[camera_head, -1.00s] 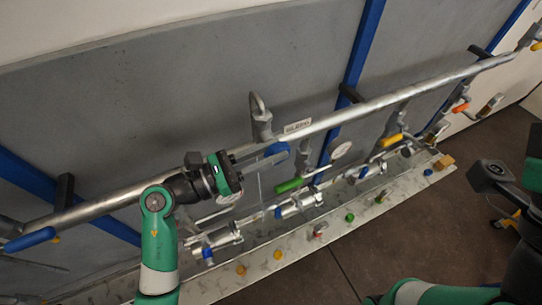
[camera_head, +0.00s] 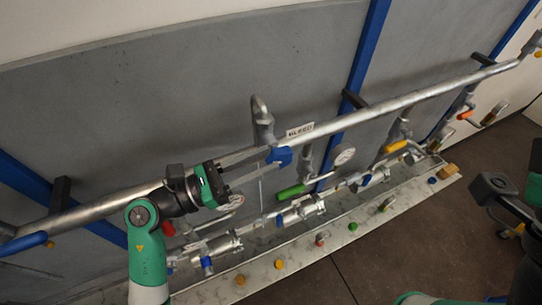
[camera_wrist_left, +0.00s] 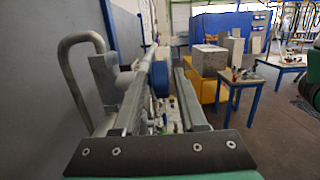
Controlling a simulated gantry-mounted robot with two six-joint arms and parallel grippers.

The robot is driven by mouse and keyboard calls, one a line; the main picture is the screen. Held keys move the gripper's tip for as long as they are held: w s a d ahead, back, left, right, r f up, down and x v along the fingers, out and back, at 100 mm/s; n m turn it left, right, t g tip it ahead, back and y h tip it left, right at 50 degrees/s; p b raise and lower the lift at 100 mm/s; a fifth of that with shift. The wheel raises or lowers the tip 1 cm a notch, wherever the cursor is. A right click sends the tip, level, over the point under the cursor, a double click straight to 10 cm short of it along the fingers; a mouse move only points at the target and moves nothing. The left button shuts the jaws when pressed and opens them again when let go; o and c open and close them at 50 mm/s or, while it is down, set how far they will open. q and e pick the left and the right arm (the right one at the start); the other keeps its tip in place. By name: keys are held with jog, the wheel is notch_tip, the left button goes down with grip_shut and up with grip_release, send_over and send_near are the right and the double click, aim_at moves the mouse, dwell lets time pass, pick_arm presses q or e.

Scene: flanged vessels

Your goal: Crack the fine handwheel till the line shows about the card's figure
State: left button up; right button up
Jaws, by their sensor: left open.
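The blue handwheel (camera_head: 280,156) sits on a grey valve body under the long pipe, below a small "BLEED" label (camera_head: 300,130). My left gripper (camera_head: 268,163) is open, its long fingers pointing right toward this wheel. In the left wrist view the blue wheel (camera_wrist_left: 160,78) shows between the far ends of the open fingers (camera_wrist_left: 162,88); I cannot tell whether they touch it. A round white-faced gauge (camera_head: 345,156) stands right of the wheel; its reading is too small to make out. I see no readable card figure.
A green handle (camera_head: 290,192) and a yellow handle (camera_head: 394,147) are on lower fittings to the right. The long pipe (camera_head: 380,107) runs close above the fingers. A ledge (camera_head: 265,268) with several coloured knobs lies below. Open floor (camera_head: 400,240) is in front.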

aim_at(280, 158)
pick_arm(q)
jog(key=b+v, duration=0.1)
jog(key=v, duration=0.8)
jog(key=shift+b, duration=0.3)
dwell(3.5)
jog(key=shift+g+y, duration=0.4)
jog(key=shift+y, duration=0.3)
jog(key=p+x, duration=0.3)
jog(key=r+p+x, duration=0.1)
jog(key=p+x, duration=0.2)
jog(key=x, duration=0.1)
jog(key=r+p+x, duration=0.1)
jog(key=p+x, duration=0.2)
jog(key=shift+w+d, duration=0.15)
jog(key=shift+d, duration=0.15)
jog(key=shift+w+d+f, duration=0.1)
jog(key=shift+w+d, duration=0.15)
jog(key=shift+d, duration=0.2)
grip_shut()
